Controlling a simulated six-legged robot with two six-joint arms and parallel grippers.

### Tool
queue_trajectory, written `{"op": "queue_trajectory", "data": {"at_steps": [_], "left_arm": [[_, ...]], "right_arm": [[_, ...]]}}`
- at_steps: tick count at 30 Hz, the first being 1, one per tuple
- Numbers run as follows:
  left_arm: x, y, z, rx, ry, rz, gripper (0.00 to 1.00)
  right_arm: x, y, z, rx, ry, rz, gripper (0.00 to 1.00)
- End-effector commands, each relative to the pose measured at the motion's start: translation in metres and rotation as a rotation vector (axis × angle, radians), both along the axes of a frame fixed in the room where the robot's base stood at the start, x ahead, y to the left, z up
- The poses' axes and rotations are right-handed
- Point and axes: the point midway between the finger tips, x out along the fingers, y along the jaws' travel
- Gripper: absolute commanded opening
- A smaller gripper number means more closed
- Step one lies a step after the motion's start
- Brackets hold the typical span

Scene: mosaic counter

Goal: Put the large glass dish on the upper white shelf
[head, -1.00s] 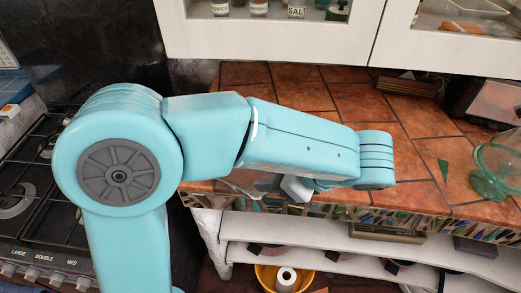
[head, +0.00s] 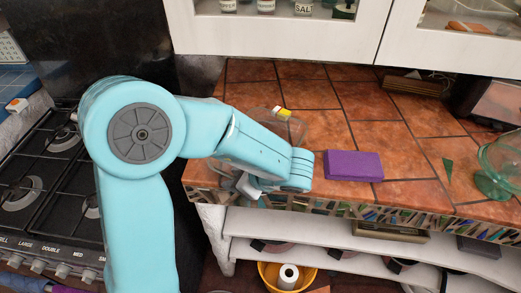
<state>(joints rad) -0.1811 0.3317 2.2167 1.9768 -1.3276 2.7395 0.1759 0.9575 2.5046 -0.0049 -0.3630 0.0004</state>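A clear glass dish (head: 296,132) sits on the tiled counter, partly hidden behind my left arm. A green-tinted footed glass bowl (head: 497,168) stands at the right edge of the view, cut off by the frame. I cannot tell for sure which one the task means. Under the counter, two white shelves show, the upper one (head: 300,221) just below the mosaic edge. My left gripper (head: 247,187) is at the counter's front edge, left of and nearer than the clear dish. Its fingers are mostly hidden by the arm. My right gripper is not in view.
A purple block (head: 353,166) lies near the counter's front edge. A small yellow and white item (head: 282,113) shows at the clear dish. The stove (head: 50,190) is at left, white wall cabinets (head: 280,32) above. The counter's middle right is mostly clear.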

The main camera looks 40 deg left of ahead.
Motion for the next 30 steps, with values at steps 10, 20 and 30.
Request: {"op": "queue_trajectory", "data": {"at_steps": [10,20,30], "left_arm": [[-0.0001,0.0005,-0.0006,0.0,0.001,-0.001,0.0],[0.0,0.0004,-0.0003,0.0,-0.001,-0.001,0.0],[0.0001,0.0004,0.0,0.0,-0.001,-0.001,0.0]], "right_arm": [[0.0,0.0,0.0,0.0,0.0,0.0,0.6],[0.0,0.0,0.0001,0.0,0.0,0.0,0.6],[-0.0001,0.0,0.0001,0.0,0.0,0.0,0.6]]}}
